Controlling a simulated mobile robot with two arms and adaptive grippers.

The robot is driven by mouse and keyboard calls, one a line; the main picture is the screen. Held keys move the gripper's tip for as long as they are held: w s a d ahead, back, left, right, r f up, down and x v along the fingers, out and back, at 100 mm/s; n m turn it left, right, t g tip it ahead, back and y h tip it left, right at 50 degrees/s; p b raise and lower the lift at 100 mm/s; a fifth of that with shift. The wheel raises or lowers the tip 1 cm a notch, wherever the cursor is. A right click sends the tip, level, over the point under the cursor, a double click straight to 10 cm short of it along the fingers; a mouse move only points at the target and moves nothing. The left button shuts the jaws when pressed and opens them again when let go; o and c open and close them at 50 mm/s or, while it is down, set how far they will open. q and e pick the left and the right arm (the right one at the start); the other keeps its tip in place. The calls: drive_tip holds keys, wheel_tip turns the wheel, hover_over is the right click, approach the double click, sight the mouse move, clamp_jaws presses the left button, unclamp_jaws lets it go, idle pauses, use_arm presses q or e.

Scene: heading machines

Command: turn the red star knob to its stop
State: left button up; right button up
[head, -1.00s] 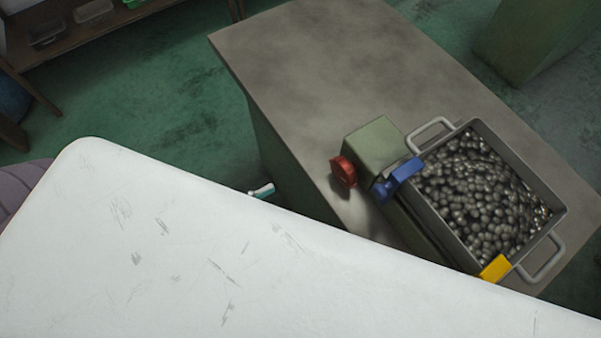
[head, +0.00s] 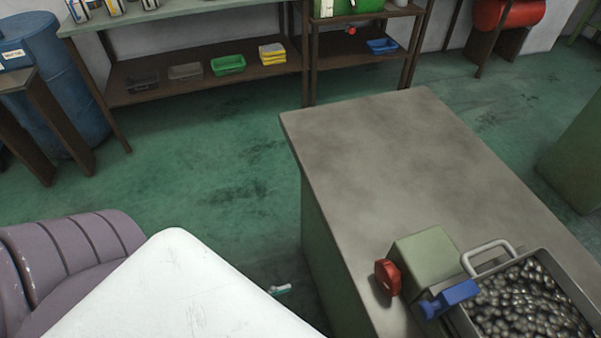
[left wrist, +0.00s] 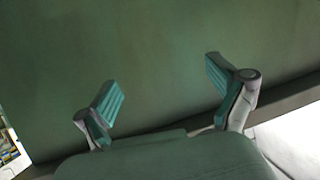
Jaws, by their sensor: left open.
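The red star knob (head: 388,277) sits on the left side of a green-grey box (head: 425,258) on the workbench. Its face is seen at a slant, and its turn angle is hard to tell. A blue handle (head: 450,299) juts from the box's near side. Only a small teal and white tip of my left gripper (head: 280,290) shows in the head view, low beside the bench and left of the knob, well apart from it. In the left wrist view my left gripper (left wrist: 162,88) is open and empty, facing a plain green surface (left wrist: 165,45). My right gripper is not in view.
A metal tray (head: 559,264) full of dark round parts stands right of the box. The far part of the bench top (head: 390,140) is clear. Shelves with small bins (head: 228,65) and a blue drum (head: 50,75) stand at the back. Green floor lies open between.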

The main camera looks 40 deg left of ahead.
use_arm(q)
drive_tip(key=s+a+f+g+y, duration=0.1)
drive_tip(key=a+f+y, duration=0.1)
drive_tip(key=f, duration=0.7)
drive_tip(key=shift+s+a+f+n+g+b, duration=0.25)
drive_tip(key=shift+a+f+n+g+b, duration=0.15)
drive_tip(key=shift+a, duration=0.3)
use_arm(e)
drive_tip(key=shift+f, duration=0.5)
use_arm(q)
drive_tip(key=shift+r, duration=0.1)
